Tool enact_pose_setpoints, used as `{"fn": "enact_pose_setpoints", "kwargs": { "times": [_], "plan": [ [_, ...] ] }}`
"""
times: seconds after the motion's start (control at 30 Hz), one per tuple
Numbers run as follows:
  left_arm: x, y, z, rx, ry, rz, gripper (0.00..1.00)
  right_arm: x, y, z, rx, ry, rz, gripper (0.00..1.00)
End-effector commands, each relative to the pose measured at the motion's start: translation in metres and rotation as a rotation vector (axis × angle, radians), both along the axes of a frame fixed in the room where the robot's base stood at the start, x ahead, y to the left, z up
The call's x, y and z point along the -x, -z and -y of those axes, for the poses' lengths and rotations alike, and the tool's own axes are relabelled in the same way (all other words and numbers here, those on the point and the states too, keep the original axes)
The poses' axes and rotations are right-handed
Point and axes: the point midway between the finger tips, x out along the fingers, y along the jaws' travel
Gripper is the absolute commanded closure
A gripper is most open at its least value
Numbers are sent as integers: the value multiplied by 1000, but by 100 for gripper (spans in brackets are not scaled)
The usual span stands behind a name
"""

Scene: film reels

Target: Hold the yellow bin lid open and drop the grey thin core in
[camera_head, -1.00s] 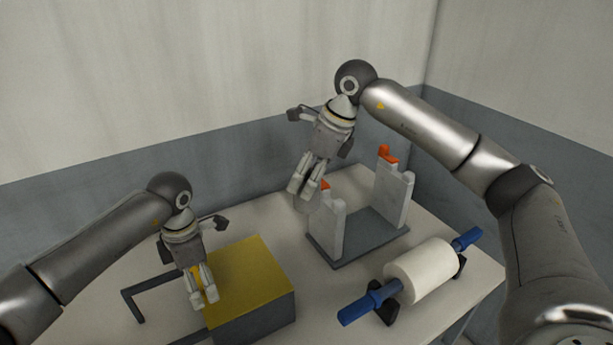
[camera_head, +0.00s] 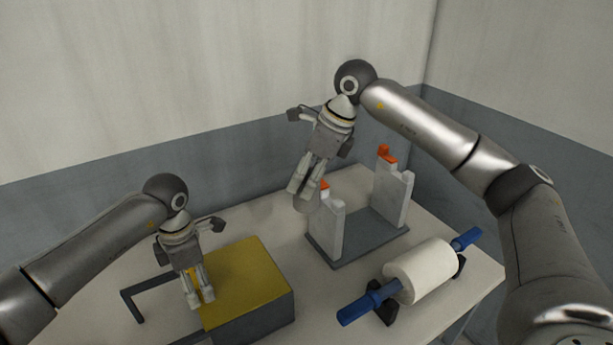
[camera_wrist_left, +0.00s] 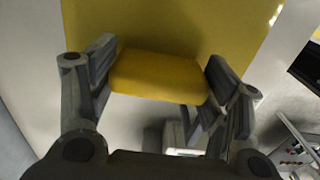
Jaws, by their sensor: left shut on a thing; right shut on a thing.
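The yellow lid (camera_head: 250,285) lies flat on the grey bin (camera_head: 262,321) at the front of the table, and looks closed. My left gripper (camera_head: 201,302) is at the lid's left edge. In the left wrist view, its fingers (camera_wrist_left: 160,80) are shut on the lid's yellow tab (camera_wrist_left: 158,78). My right gripper (camera_head: 305,192) is raised behind the bin, left of the white uprights. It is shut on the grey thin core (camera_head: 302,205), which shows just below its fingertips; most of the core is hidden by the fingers.
A stand with two white uprights (camera_head: 392,195) and orange tops is on a grey base (camera_head: 345,254). A white roll (camera_head: 420,270) on a blue-ended shaft (camera_head: 357,309) rests on black supports at right. A dark bracket (camera_head: 131,306) lies left of the bin.

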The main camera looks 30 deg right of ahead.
Motion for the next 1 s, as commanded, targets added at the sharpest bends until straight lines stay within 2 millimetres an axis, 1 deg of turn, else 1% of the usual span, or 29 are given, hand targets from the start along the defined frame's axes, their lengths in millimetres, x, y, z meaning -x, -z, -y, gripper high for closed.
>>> {"fn": "enact_pose_setpoints", "kwargs": {
  "times": [0.1,1.0],
  "plan": [
    [-2,0,-6,-2,0,3,57,0,0,0,0,0,0,72],
    [-2,-1,-38,-3,-1,5,57,0,0,0,0,0,0,72]
  ]
}}
